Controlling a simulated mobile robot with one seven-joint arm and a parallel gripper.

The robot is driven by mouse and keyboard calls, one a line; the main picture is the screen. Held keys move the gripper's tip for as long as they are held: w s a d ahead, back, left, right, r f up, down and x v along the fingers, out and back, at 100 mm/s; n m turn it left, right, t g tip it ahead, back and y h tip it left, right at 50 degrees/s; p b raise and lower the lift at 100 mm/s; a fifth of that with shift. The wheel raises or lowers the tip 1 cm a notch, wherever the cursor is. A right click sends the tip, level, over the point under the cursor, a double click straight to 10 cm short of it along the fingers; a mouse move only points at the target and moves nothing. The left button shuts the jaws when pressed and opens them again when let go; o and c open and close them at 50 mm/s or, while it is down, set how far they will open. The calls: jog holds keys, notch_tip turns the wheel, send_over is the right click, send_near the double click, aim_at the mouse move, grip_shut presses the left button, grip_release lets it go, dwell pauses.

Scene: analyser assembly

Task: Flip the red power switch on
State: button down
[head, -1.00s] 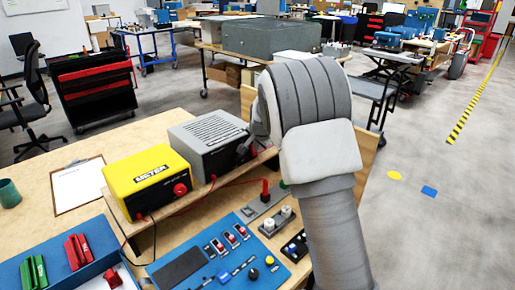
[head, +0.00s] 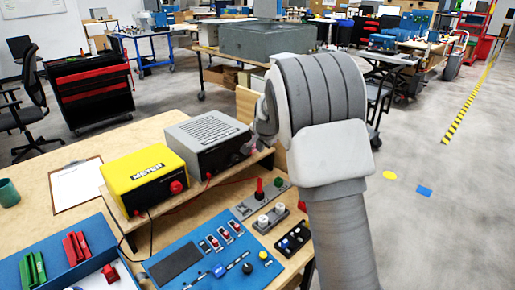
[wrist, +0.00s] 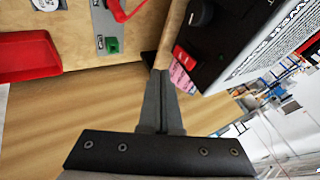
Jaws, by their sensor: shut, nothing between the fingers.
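The grey power supply box (head: 206,128) stands on the wooden shelf, right of the yellow meter. In the wrist view its dark front panel (wrist: 212,60) carries a red switch (wrist: 184,57) and a black knob (wrist: 201,12). My gripper (wrist: 164,72) is shut and empty, its fingertips close beside the red switch at the panel's lower edge. Whether they touch the panel, and whether the switch is on or off, I cannot tell. In the head view my arm hides the switch and most of the gripper.
A yellow meter (head: 144,178) stands left of the box. A blue control panel (head: 210,262) and small switch blocks lie on the bench in front. A pink tag (wrist: 181,78) hangs just beside the fingertips. Free floor lies to the right.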

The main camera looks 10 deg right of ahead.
jog(key=v, duration=0.9)
jog(key=shift+w+a+r+p, duration=0.25)
jog(key=shift+w+p, duration=0.1)
jog(key=shift+p, duration=0.1)
jog(key=shift+f, duration=0.1)
